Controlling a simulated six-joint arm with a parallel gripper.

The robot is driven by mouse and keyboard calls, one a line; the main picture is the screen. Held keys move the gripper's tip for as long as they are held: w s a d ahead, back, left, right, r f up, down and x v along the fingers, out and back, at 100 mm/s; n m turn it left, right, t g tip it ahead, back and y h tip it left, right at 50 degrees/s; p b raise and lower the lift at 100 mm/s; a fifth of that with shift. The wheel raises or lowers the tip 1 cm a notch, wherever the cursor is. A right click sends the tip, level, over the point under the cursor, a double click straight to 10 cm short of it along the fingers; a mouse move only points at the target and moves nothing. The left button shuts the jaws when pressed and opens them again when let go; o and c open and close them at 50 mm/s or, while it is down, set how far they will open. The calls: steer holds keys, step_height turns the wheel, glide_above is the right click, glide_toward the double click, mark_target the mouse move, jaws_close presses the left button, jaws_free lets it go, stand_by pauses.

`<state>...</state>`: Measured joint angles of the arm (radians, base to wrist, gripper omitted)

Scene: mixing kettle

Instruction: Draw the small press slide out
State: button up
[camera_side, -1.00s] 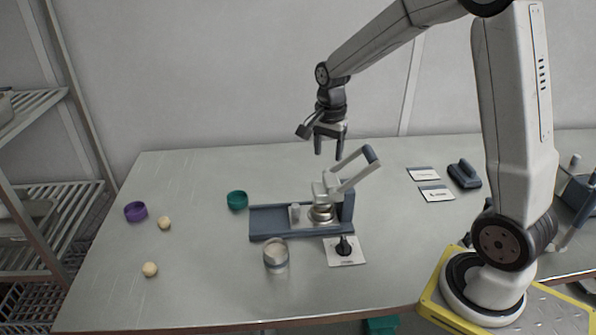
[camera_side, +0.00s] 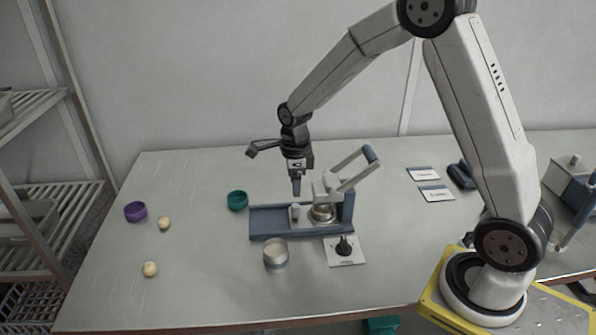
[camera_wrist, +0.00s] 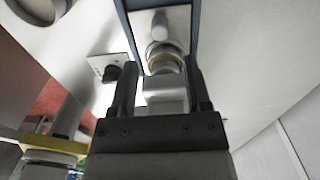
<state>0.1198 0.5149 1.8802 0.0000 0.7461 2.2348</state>
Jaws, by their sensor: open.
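The small press (camera_side: 334,205) stands mid-table, with a blue-grey base, a pale head and a raised lever ending in a blue-grey grip (camera_side: 370,153). Its slide carries a round metal cup (camera_side: 321,214) under the head and a small pale upright grip post (camera_side: 295,211) to its left. My gripper (camera_side: 296,190) points down just above that post.
The left part of the press's rail (camera_side: 268,222) is empty. A metal-rimmed cup (camera_side: 276,253) and a black tamper (camera_side: 343,246) on a white card stand in front. A green bowl (camera_side: 237,200), a purple bowl (camera_side: 136,211) and pale balls (camera_side: 150,269) lie to the left.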

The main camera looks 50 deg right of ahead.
mark_target(296, 205)
steer(key=shift+f, duration=0.15)
steer(key=shift+f, duration=3.95)
steer(key=shift+f, duration=0.1)
